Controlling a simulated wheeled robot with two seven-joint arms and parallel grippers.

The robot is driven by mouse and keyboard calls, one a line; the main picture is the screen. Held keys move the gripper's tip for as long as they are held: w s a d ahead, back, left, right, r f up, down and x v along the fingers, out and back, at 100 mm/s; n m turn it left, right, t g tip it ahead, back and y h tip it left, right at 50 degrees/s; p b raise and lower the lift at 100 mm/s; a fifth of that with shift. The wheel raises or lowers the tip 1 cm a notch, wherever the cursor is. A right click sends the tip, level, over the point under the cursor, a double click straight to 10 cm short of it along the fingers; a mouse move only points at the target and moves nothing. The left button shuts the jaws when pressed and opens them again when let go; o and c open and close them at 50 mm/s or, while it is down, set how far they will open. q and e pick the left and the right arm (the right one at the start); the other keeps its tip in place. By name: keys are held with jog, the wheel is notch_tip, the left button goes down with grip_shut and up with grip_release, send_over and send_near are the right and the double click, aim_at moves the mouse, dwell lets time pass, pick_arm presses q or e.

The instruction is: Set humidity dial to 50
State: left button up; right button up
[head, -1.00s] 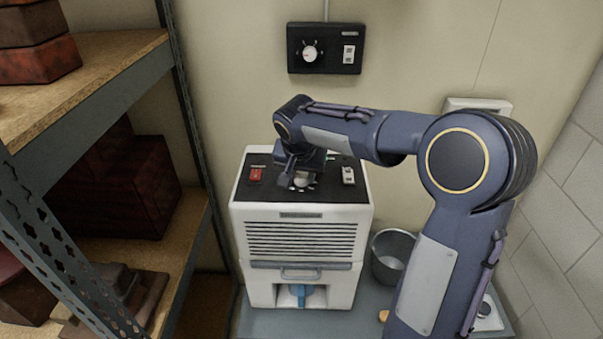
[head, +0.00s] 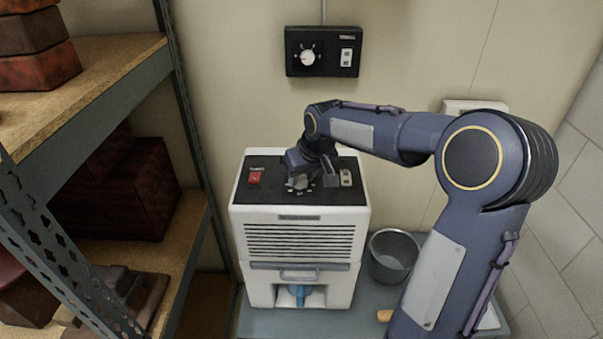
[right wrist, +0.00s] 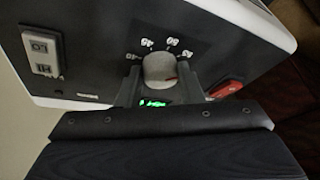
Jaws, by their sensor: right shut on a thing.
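The white dehumidifier (head: 300,225) stands on a grey surface and has a black top panel (head: 265,192). Its round pale dial (head: 297,183) is on that panel, partly hidden by my right gripper (head: 309,178). In the right wrist view the dial (right wrist: 158,68) sits between the two fingers of my right gripper (right wrist: 160,78), which are shut on it. A red mark shows on the dial's lower right side, near one finger. My left gripper is not in view.
A red switch (head: 255,177) and a pale rocker switch (head: 346,178) flank the dial. A black wall box (head: 327,66) with its own dial (head: 308,58) hangs above. A shelf rack (head: 95,85) stands left, a grey bucket (head: 393,258) right.

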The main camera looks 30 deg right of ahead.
jog(key=n, duration=0.1)
jog(key=n+y, duration=0.1)
jog(key=n, duration=0.1)
jog(key=n+p, duration=0.1)
jog(key=shift+w+d+n+g+y, duration=0.1)
jog(key=shift+d+n+g+y, duration=0.15)
jog(key=shift+n+g+y, duration=0.05)
jog(key=n, duration=0.2)
jog(key=n+g+y, duration=0.1)
jog(key=n, duration=0.2)
jog(key=shift+w+d+y+p, duration=0.1)
jog(key=shift+y+p, duration=0.2)
jog(key=shift+p, duration=0.1)
jog(key=shift+n, duration=0.3)
jog(key=o, duration=1)
jog(key=shift+c, duration=0.2)
jog(key=shift+r, duration=0.1)
jog(key=v, duration=0.7)
jog(key=shift+d+r, duration=0.2)
jog(key=shift+r, duration=0.1)
jog(key=shift+a, duration=0.1)
